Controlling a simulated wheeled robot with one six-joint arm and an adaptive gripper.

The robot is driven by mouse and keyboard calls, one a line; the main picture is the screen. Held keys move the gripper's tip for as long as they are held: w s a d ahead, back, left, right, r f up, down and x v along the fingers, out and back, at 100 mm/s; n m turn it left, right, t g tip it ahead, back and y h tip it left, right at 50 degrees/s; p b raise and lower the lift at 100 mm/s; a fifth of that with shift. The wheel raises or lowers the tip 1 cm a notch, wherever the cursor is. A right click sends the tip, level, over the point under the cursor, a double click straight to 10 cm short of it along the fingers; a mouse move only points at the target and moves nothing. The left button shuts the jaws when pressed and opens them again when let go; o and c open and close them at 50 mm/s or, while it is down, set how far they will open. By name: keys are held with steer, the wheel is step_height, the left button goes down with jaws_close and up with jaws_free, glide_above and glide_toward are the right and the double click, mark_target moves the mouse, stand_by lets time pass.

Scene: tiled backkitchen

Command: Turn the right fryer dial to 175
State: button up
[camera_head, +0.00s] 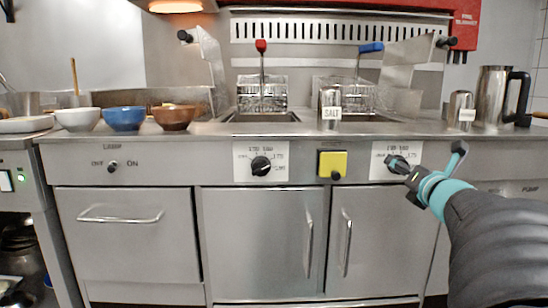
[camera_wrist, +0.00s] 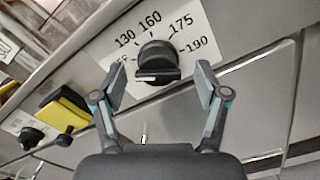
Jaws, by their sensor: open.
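The right fryer dial (camera_head: 397,164) is a black round knob on a white scale plate on the steel front panel. In the wrist view the dial (camera_wrist: 157,58) shows a raised grip bar lying nearly level, with a pale mark at its left part. Around it the plate (camera_wrist: 185,42) reads 130, 160, 175 and 190, with a partly hidden label ending in F at left. My gripper (camera_wrist: 160,86) is open, its fingers on either side of the dial and apart from it. In the head view my gripper (camera_head: 422,178) is close to the dial's lower right.
A yellow-and-black switch (camera_head: 332,164) and the left fryer dial (camera_head: 261,166) are to the left. A salt shaker (camera_head: 331,108), a second shaker (camera_head: 461,108) and a steel jug (camera_head: 493,95) stand on the counter above. Cabinet doors with handles (camera_head: 347,243) lie below.

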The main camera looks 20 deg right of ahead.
steer(key=shift+x, duration=0.8)
steer(key=shift+a, duration=0.15)
steer(key=c, duration=1.2)
